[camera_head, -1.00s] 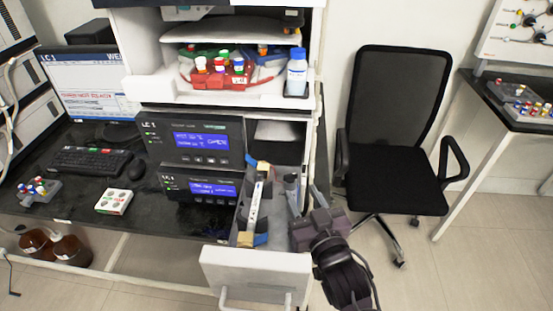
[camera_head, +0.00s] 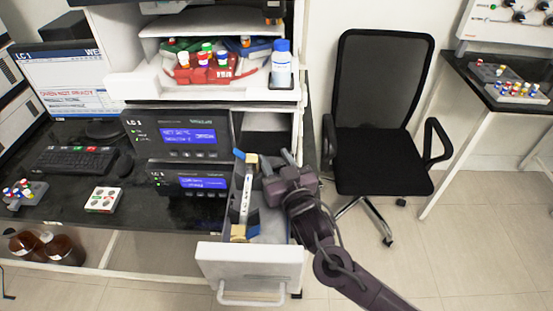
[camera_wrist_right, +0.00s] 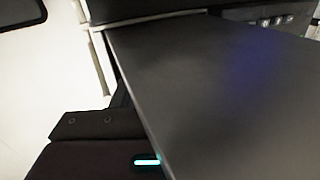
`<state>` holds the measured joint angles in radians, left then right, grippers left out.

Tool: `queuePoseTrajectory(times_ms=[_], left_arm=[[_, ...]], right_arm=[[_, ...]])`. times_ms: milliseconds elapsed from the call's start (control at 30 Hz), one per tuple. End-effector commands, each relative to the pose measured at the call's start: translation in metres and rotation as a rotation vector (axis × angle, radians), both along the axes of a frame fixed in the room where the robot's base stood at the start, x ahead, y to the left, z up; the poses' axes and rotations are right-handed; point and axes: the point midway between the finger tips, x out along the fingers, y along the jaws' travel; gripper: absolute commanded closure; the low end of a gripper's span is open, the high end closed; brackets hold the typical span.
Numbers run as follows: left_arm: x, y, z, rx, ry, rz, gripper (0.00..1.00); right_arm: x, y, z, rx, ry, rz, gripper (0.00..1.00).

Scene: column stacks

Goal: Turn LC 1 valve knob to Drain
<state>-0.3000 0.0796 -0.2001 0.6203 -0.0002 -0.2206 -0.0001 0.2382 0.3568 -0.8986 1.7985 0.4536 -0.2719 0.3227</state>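The LC 1 instrument is a stack of two dark modules with blue screens; the upper module (camera_head: 190,137) is labelled LC 1 and the lower module (camera_head: 190,179) sits beneath it. I cannot make out a valve knob or a Drain mark on it. My right gripper (camera_head: 278,161) is at the right side of the open drawer (camera_head: 250,262), right of the modules. Its two grey fingers look apart, with nothing seen between them. In the right wrist view a smooth dark panel (camera_wrist_right: 215,90) fills much of the picture; the fingertips are not clear there. My left gripper is not in view.
The drawer holds a white column (camera_head: 246,195) with blue and tan holders. A shelf above carries a red vial rack (camera_head: 205,75) and a blue-capped bottle (camera_head: 281,66). An office chair (camera_head: 380,150) stands right. A panel with knobs (camera_head: 515,15) is at the far top right.

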Motion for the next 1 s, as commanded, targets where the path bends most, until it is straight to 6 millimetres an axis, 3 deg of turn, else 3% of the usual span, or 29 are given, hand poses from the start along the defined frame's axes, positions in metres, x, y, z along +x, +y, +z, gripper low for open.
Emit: queuePoseTrajectory(times_ms=[67, 333, 533, 1000], left_arm=[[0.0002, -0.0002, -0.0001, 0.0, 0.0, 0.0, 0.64], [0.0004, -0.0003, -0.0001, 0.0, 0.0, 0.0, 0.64], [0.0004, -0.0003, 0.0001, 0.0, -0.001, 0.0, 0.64], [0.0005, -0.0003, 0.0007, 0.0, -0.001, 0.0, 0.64]], right_arm=[[-0.0001, 0.0, 0.0, 0.0, 0.0, 0.0, 0.6], [-0.0003, -0.0001, 0.0001, 0.0, 0.0, 0.0, 0.92], [0.0008, -0.0009, 0.0005, -0.004, -0.004, 0.046, 0.92], [-0.0028, 0.0051, 0.0013, -0.002, -0.005, 0.378, 0.92]])
